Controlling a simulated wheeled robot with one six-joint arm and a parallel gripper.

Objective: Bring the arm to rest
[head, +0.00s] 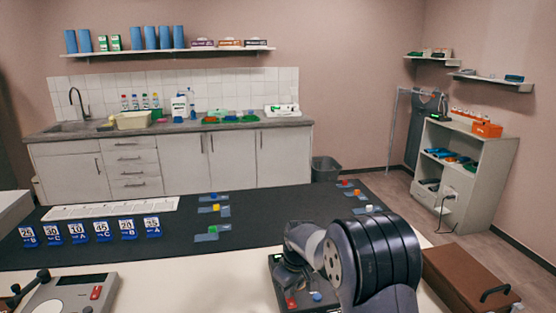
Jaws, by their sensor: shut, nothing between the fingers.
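My arm (372,258) shows in the head view at the lower right, folded, with thick dark rings and a light grey link. It stands in front of the table (255,225) with its black mat. I cannot make out my gripper or its fingers; the arm's own links cover that area. No object is seen held by the arm.
A dark box with red and blue buttons (278,286) lies close beside the arm. A brown case (470,278) is to its right. Several blue number stands (102,231) and small blue plates (214,198) occupy the mat. The mat's middle is clear.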

